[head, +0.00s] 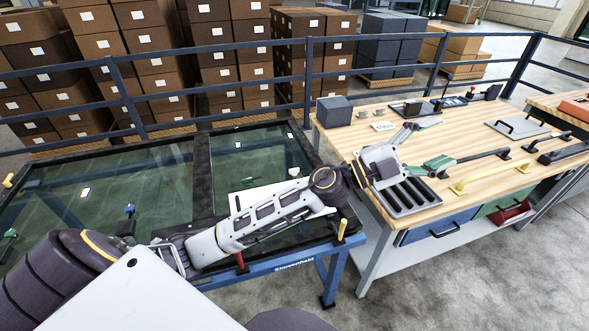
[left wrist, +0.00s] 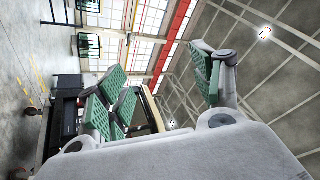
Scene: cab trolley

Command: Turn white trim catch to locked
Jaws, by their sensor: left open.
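A small white piece (head: 294,171), which looks like the white trim catch, sits near the right end of the dark-framed glass panel (head: 130,185). Its turn position is too small to tell. My left arm crosses in front of the panel. My left gripper (head: 424,147) is beyond the panel's right edge, over the wooden workbench, with its fingers spread and nothing between them. In the left wrist view its green-padded fingers (left wrist: 165,100) stand wide apart, facing windows and roof; no catch shows there. My right gripper is not in view.
Coloured handles stand around the panel: blue (head: 129,209), green (head: 10,232), red (head: 239,260) and yellow (head: 341,228). The workbench (head: 470,130) holds a black-slotted tray (head: 408,197), a grey box (head: 334,111) and a yellow handle (head: 492,177). A dark railing (head: 230,92) runs behind.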

